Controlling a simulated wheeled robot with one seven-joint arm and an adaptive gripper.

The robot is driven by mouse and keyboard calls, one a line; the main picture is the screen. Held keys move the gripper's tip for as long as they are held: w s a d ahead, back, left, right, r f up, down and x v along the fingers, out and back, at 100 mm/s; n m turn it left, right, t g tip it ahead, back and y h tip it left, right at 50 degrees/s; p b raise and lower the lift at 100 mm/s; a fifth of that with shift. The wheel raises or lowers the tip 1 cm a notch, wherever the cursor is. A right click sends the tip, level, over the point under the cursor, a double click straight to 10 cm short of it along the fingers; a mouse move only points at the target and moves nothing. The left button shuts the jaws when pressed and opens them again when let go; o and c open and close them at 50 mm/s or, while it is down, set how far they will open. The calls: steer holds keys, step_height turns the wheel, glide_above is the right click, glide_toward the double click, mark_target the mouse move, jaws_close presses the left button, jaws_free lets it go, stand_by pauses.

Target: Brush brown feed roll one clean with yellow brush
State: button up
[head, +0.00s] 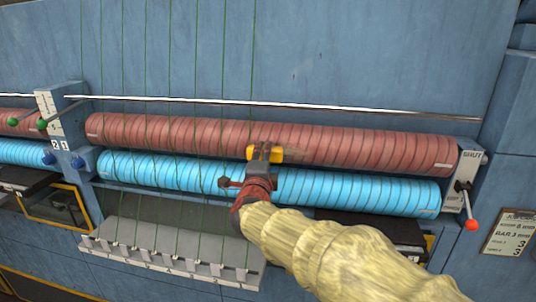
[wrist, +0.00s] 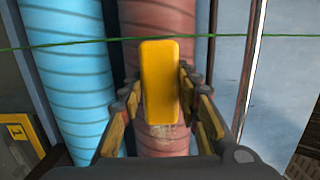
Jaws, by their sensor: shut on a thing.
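The brown feed roll (head: 375,149) is a long reddish roll with spiral lines, lying above a blue roll (head: 355,192). It also shows upright in the wrist view (wrist: 165,22), with a pale patch just below the brush. My gripper (head: 264,160) is shut on the yellow brush (head: 293,153) at the middle of the brown roll. In the wrist view, the brush (wrist: 160,55) stands between the two fingers and hides part of the roll. I cannot tell whether the brush touches the roll.
Green threads (head: 170,70) run down across the rolls, left of my gripper. A metal bar (head: 330,107) crosses above the brown roll. A red-knobbed lever (head: 472,224) stands at the right end under a SHUT label. A post marked 2 and 1 (head: 61,126) stands left.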

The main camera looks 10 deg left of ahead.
mark_target(276, 157)
steer(key=shift+a, duration=1.55)
steer(key=shift+w, duration=0.1)
steer(key=shift+d, duration=0.1)
steer(key=shift+d+f+b, duration=0.1)
steer(key=shift+d+b, duration=0.25)
steer(key=shift+b, duration=0.25)
steer(key=shift+d+b, duration=1.85)
steer(key=shift+d, duration=1)
steer(key=shift+d, duration=0.1)
steer(key=shift+s+d+b, duration=0.2)
steer(key=shift+d+b, duration=1.3)
steer(key=shift+d, duration=0.85)
steer(key=shift+s+d+b, duration=0.15)
steer(key=shift+d+b, duration=1.3)
steer(key=shift+d, duration=0.9)
